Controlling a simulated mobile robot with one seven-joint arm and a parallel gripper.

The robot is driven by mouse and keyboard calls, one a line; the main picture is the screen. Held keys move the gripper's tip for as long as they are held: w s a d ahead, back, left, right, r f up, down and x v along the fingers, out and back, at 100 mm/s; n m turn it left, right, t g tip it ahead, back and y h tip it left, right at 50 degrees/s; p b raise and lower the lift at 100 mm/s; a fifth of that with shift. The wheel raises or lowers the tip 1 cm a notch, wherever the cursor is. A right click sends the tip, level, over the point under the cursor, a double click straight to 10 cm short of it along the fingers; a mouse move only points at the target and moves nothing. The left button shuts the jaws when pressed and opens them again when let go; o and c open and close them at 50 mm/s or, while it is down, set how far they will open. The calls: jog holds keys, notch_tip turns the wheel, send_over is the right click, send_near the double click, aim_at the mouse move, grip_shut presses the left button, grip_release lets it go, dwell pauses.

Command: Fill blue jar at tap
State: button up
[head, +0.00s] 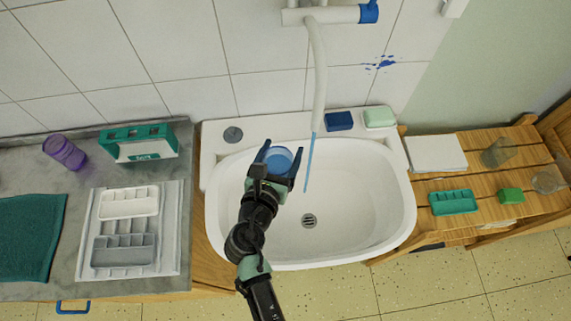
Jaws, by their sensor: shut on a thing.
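My gripper (276,165) is shut on the blue jar (279,159) and holds it over the left part of the white sink (398,200). The jar's open top faces up; its lower part is hidden by the gripper. Whether it holds water I cannot tell. The white tap (319,70) hangs from the tiled wall above the sink and has a blue knob (369,12). A thin blue stream of water (309,163) runs from its spout, to the right of the jar and apart from it.
A dark blue sponge (339,121) and a green-and-white soap block (380,117) lie on the sink's back ledge. The left counter holds a purple cup (64,152), a green box (139,143) and palettes (128,202). A wooden slatted bench (480,180) with glass jars stands right.

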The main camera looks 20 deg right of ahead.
jog(key=a, duration=0.2)
jog(key=s+a, duration=0.1)
jog(key=a, duration=0.2)
dwell(0.3)
jog(key=shift+s, duration=0.1)
dwell(0.3)
